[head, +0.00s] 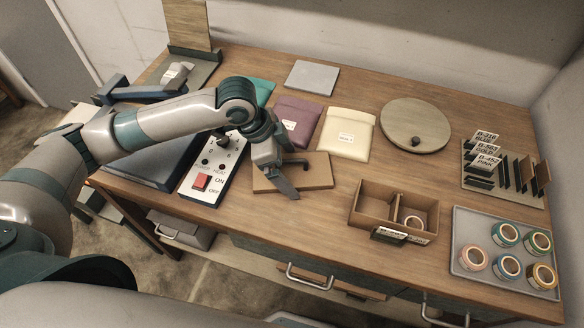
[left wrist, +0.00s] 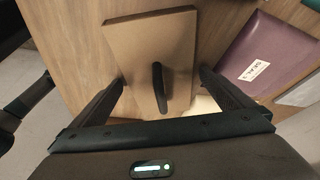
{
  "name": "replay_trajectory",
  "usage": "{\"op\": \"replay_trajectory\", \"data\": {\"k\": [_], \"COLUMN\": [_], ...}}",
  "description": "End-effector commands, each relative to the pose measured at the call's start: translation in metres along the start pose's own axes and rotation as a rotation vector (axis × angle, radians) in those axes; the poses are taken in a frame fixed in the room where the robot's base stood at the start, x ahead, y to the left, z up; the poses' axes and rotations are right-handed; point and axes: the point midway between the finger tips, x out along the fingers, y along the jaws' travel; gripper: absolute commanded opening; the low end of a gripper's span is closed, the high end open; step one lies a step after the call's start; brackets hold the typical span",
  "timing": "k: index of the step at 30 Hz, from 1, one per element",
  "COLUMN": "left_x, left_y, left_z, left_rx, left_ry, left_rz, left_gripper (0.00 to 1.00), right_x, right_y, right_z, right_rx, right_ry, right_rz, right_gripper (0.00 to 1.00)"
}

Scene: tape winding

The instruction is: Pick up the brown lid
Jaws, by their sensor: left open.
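The brown lid (head: 312,176) is a flat rectangular board with a dark handle (head: 296,164), lying on the wooden table near its front edge. My left gripper (head: 290,180) is over the lid, close to the handle. In the left wrist view the lid (left wrist: 150,45) lies ahead, and its dark upright handle (left wrist: 159,86) stands between the two open fingers of my left gripper (left wrist: 162,90). Neither finger appears to touch the handle. My right gripper is in neither view.
A control box (head: 213,172) with a red switch stands left of the lid. Purple (head: 296,120) and cream (head: 346,134) pouches lie behind it. A divided brown box (head: 373,200), a grey tray (head: 468,240) of tape rolls, a round disc (head: 412,118) and a card rack (head: 500,178) are to the right.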

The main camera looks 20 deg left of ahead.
Motion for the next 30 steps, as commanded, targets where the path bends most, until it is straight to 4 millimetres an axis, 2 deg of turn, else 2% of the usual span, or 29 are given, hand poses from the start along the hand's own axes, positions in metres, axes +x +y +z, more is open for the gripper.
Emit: {"op": "replay_trajectory", "data": {"k": [2, 7, 8, 20, 26, 30], "left_x": [0.000, 0.000, 0.000, -0.003, -0.019, -0.039], "left_y": [0.000, 0.000, 0.000, 0.000, -0.001, 0.000], "left_z": [0.000, 0.000, 0.000, -0.002, -0.008, -0.018], "left_rx": [0.000, 0.000, 0.000, 0.001, 0.001, 0.003], "left_ry": [0.000, 0.000, 0.000, 0.001, 0.002, 0.004], "left_rz": [0.000, 0.000, 0.000, 0.000, -0.002, -0.003], "left_gripper": [1.00, 0.62, 0.57, 0.57, 0.57, 0.57], "right_x": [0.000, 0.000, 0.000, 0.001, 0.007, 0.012], "right_y": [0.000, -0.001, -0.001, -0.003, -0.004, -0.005], "right_z": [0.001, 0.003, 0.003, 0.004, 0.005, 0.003], "right_rx": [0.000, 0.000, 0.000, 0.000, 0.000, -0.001], "right_ry": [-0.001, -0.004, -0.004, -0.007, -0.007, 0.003], "right_rz": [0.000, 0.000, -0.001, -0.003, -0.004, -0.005], "right_gripper": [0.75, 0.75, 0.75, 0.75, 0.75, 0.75]}}
